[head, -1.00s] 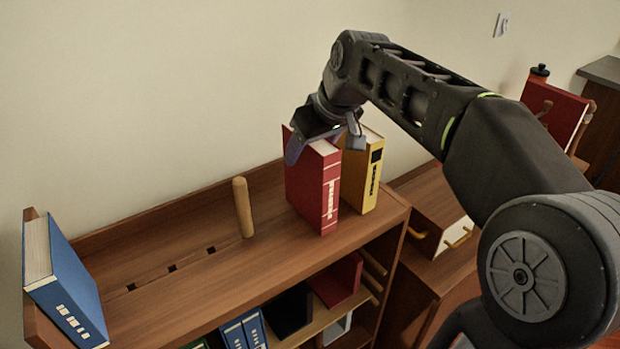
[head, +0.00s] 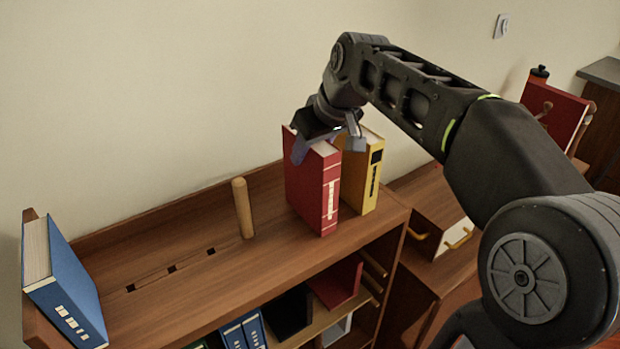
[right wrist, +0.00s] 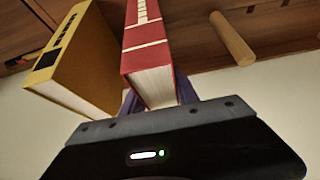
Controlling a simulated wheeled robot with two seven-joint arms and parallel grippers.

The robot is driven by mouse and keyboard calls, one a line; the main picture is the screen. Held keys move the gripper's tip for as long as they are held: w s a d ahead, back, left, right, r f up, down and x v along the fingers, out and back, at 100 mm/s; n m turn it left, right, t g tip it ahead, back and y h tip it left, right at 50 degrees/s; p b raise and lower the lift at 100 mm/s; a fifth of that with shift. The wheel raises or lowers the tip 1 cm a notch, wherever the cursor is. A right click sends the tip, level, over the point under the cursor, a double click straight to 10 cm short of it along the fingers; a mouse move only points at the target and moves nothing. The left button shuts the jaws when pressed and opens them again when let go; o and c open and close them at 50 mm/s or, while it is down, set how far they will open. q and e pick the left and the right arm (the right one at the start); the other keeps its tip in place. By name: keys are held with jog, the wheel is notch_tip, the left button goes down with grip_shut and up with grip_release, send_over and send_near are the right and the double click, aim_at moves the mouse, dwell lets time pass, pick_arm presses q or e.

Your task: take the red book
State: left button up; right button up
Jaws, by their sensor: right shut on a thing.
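The red book (head: 316,188) stands upright on the top board of the bookshelf, beside a yellow book (head: 361,176). My right gripper (head: 328,146) comes down from above and is shut on the red book's top edge, one finger on each side. In the right wrist view the red book (right wrist: 148,55) sits between the fingers, with the yellow book (right wrist: 80,62) apart on its left. The fingers are partly hidden behind the book there. My left gripper is not in view.
A wooden peg (head: 243,207) stands left of the red book on the shelf top (head: 200,262), with slots in the board. A blue book (head: 66,285) leans at the far left end. The board between the peg and the blue book is clear.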

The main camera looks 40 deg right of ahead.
grip_shut()
dwell(0.5)
jog(key=shift+r, duration=0.1)
jog(key=shift+r, duration=0.1)
notch_tip(320, 180, up, 10)
jog(key=shift+f, duration=0.1)
jog(key=shift+r, duration=0.25)
dwell(0.4)
dwell(0.6)
